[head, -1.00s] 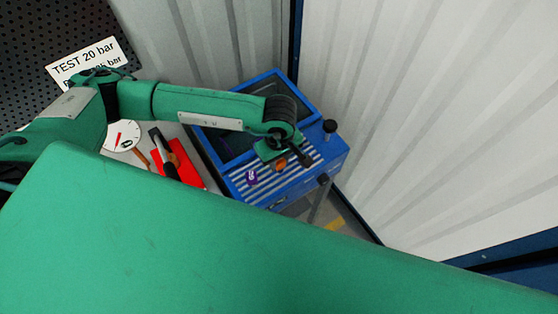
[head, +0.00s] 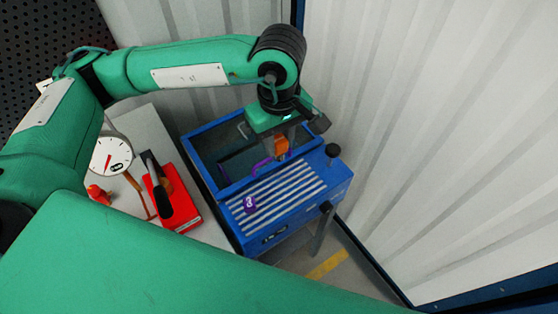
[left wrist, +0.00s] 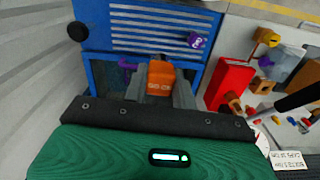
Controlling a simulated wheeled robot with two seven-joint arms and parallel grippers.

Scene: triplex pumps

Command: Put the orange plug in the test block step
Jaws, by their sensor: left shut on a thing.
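The orange plug (head: 281,145) is between the fingers of my left gripper (head: 284,138), which is shut on it. In the left wrist view the plug (left wrist: 161,79) shows its marked orange face between the fingertips (left wrist: 160,85). It appears raised, near the line between the striped top (head: 285,188) of the blue unit and its open basin (head: 222,160). I cannot make out a separate test block step. My right gripper is not in view.
A purple piece (head: 249,204) sits on the striped top, and a purple handle-like part (head: 261,168) is by the basin. A black knob (head: 332,150) stands at the right corner. Ribbed walls are close behind.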

